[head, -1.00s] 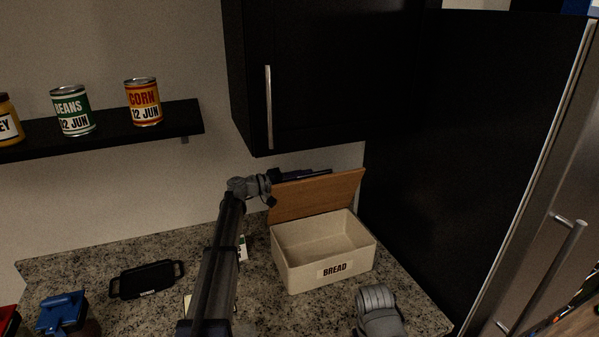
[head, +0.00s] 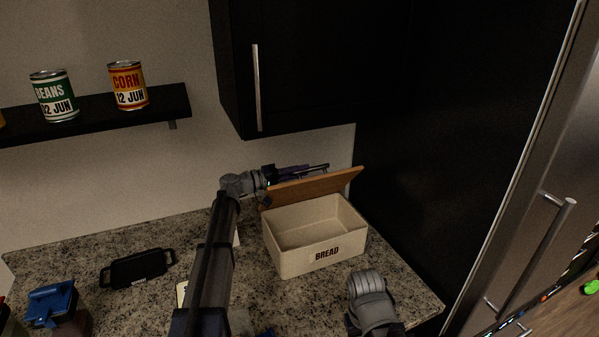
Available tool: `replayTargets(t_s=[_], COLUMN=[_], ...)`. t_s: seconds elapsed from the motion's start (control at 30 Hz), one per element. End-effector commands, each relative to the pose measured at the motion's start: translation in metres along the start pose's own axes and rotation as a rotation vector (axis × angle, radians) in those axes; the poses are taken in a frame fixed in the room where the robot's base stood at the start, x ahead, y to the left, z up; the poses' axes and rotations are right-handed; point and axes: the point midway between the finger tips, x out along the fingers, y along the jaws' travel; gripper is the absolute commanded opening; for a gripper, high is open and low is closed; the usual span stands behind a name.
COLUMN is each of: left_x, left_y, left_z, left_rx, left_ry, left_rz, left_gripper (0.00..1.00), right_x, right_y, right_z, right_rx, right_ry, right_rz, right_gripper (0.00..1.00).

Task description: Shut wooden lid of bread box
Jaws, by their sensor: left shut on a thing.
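The cream bread box (head: 297,260), labelled BREAD, stands on the counter with its inside open to view and looking empty.
The black cabinet (head: 300,75) hangs above the lid. The dark fridge side (head: 440,130) stands right of the box. Cans sit on the shelf (head: 95,118).

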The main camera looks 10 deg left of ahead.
Motion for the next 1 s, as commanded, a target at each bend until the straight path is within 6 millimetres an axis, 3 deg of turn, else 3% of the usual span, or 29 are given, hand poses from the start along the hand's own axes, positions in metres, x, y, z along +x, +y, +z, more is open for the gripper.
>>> replayTargets(t_s=[0.03, 0.07, 0.3, 0.63, 1.0], left_x=[0.000, 0.000, 0.000, -0.006, -0.063], left_y=[0.000, 0.000, 0.000, 0.000, 0.000], left_z=[0.000, 0.000, 0.000, 0.000, 0.000], left_rx=[-0.001, -0.001, -0.001, -0.001, -0.001], left_ry=[-0.001, -0.001, 0.000, 0.001, 0.003], left_rz=[-0.001, -0.001, 0.000, 0.000, -0.001], left_gripper=[0.00, 0.23, 0.49, 0.50, 0.50], right_x=[0.000, 0.000, 0.000, 0.000, 0.000], right_y=[0.000, 0.000, 0.000, 0.000, 0.000], right_z=[0.000, 0.000, 0.000, 0.000, 0.000], right_rx=[0.000, 0.000, 0.000, 0.000, 0.000], right_ry=[0.000, 0.000, 0.000, 0.000, 0.000], right_rz=[0.000, 0.000, 0.000, 0.000, 0.000], right_gripper=[0.50, 0.50, 0.50, 0.50, 0.50])
